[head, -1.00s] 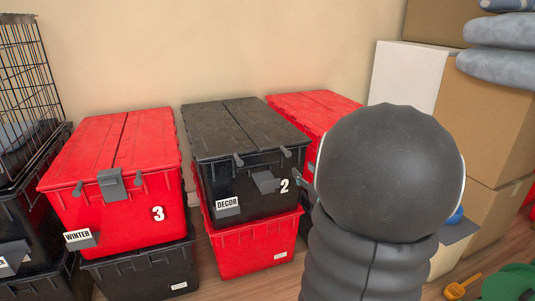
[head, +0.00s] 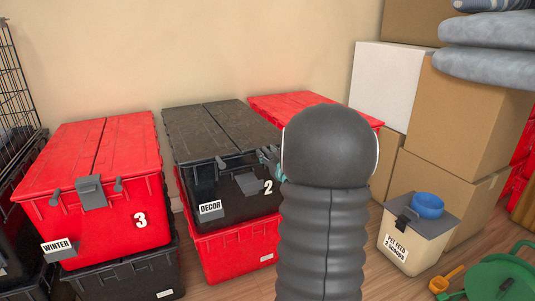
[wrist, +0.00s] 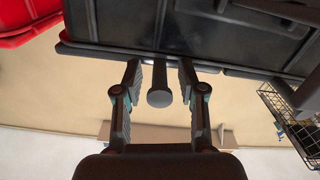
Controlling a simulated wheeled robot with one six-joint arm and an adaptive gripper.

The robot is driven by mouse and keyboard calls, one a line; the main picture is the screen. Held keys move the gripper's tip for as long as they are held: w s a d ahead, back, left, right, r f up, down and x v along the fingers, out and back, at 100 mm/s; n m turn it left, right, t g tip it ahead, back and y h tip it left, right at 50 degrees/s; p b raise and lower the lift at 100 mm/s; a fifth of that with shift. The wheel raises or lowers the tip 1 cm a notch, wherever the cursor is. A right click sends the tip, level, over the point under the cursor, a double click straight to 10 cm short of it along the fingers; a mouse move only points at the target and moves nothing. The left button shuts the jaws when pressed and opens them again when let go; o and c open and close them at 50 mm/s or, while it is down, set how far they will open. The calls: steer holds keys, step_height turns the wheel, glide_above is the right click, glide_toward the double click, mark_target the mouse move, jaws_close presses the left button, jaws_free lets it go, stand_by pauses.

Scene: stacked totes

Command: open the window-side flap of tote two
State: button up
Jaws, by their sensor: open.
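Tote two (head: 238,205) is black, marked "2" and "DECOR", and sits on a red tote. Its lid has two closed flaps, a left flap (head: 198,133) and a right flap (head: 239,125), meeting at a seam. Its grey latch (head: 247,183) sticks out low on the front, clear of the lid edge. A small peg (head: 220,163) projects from the left flap's front. My gripper (head: 269,155) is at the right flap's front, partly hidden by my arm. In the wrist view, its open fingers stand either side of a round-ended peg (wrist: 160,97), with visible gaps. No window is visible.
Red tote three (head: 115,215), latched, stands left; another red tote (head: 290,101) stands right, behind my arm. Wall rises behind the totes.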

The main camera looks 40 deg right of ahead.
steer(key=shift+w, duration=0.15)
steer(key=shift+c, duration=0.2)
jaws_close()
